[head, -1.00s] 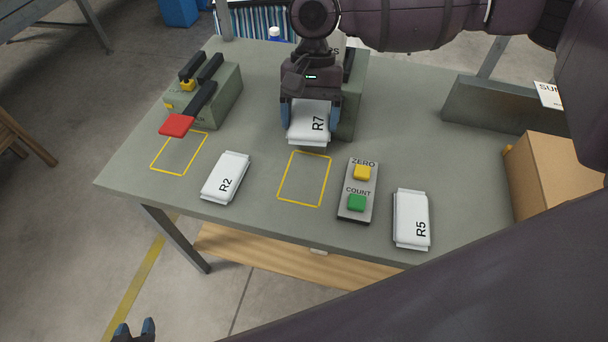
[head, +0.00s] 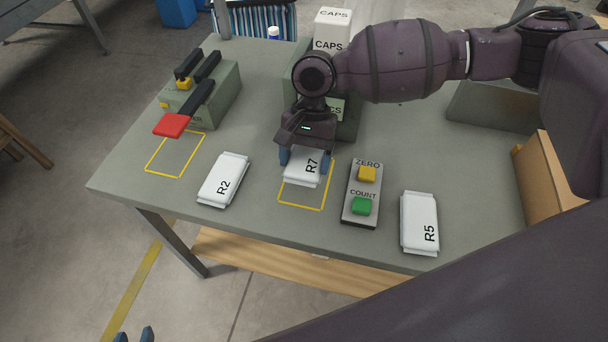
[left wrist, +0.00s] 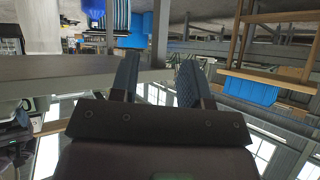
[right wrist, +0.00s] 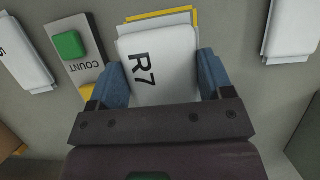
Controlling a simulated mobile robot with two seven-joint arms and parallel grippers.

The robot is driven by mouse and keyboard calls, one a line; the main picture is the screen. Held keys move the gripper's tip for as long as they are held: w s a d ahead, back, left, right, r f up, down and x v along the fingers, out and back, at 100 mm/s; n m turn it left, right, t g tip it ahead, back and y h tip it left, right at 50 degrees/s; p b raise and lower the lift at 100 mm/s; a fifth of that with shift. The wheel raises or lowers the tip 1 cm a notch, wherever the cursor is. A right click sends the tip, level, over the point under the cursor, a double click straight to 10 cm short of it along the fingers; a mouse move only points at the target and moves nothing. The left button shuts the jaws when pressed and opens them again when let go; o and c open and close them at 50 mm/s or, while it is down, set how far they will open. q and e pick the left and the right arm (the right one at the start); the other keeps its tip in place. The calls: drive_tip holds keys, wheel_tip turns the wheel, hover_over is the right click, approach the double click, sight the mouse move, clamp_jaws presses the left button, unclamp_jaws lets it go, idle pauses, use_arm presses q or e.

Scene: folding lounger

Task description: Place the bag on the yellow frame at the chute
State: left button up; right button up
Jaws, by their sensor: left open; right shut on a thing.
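A white bag marked R7 (head: 302,169) is held between the blue fingers of my right gripper (head: 306,162). In the right wrist view the bag (right wrist: 157,65) sits between both fingers, label readable. The bag is over the yellow frame (head: 305,208) in front of the CAPS machine, the chute (head: 347,122); the frame's front part shows bare and its back part is covered. I cannot tell whether the bag touches the table. My left gripper (left wrist: 155,80) is open and empty, away from the table; only its fingertips show at the head view's bottom edge.
Bag R2 (head: 223,180) lies left of the frame, bag R5 (head: 419,222) further right. A button panel (head: 350,217) with ZERO and COUNT buttons stands close to the frame's right. A press with a red pad (head: 172,125) and another yellow frame (head: 160,173) are at the left. A cardboard box (head: 550,175) is at the right.

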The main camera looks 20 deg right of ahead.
sight(304, 190)
drive_tip(key=shift+f, duration=0.25)
wheel_tip(304, 190, down, 5)
drive_tip(key=shift+f+b, duration=0.1)
drive_tip(key=shift+b, duration=0.65)
drive_tip(key=shift+f, duration=0.25)
drive_tip(key=shift+r, duration=0.1)
drive_tip(key=o, duration=1)
